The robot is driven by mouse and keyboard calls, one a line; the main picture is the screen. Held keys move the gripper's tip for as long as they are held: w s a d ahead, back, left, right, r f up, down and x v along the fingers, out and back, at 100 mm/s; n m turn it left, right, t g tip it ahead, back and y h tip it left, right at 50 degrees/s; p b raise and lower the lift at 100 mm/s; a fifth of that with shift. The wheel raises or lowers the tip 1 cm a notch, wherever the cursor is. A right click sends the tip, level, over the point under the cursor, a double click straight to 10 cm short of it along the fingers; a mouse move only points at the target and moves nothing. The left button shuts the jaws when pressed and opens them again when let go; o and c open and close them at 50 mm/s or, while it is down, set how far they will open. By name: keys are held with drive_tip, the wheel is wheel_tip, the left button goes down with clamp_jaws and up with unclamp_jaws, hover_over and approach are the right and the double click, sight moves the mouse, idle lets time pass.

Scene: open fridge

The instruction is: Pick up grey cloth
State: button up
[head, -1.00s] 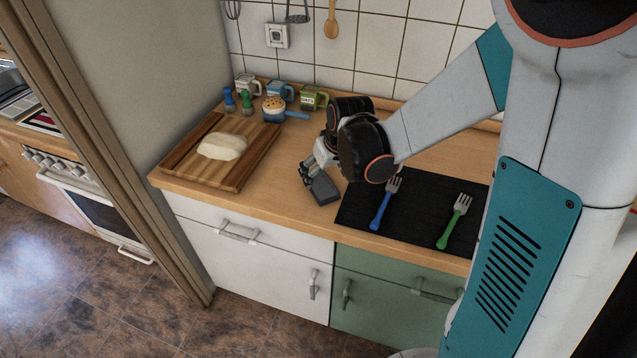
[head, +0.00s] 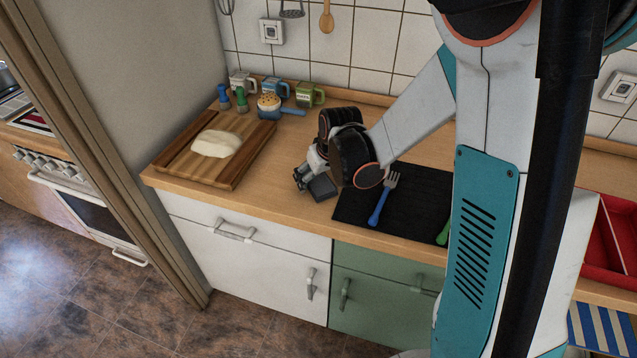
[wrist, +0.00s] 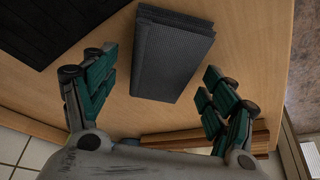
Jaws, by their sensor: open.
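The grey cloth (head: 322,187) is a small folded dark-grey stack on the wooden counter, between the cutting board and the black mat. In the wrist view the cloth (wrist: 170,55) lies flat ahead of my gripper. My gripper (head: 302,178) is low over the counter, just left of the cloth in the head view. In the wrist view my gripper (wrist: 155,85) is open, its green-padded fingers spread wide to the left and right of the near end of the cloth. Nothing is held. Whether the fingertips touch the counter cannot be told.
A black mat (head: 405,215) with a blue fork (head: 382,203) and a green fork (head: 443,235) lies to the right. A wooden cutting board (head: 172,172) with dough (head: 217,144) is to the left. Mugs (head: 276,92) and a small pan (head: 269,107) stand behind. A red tray (head: 612,250) is far right.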

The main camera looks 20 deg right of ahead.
sight(319, 179)
drive_tip(key=shift+f+b, duration=0.25)
drive_tip(key=shift+b, duration=0.05)
drive_tip(key=shift+c, duration=0.4)
drive_tip(key=shift+s, duration=0.1)
drive_tip(key=c, duration=1.1)
drive_tip(key=shift+r, duration=0.1)
drive_tip(key=shift+r+p, duration=0.2)
drive_tip(key=shift+p, duration=0.15)
wheel_tip(319, 179, up, 20)
drive_tip(key=p, duration=0.6)
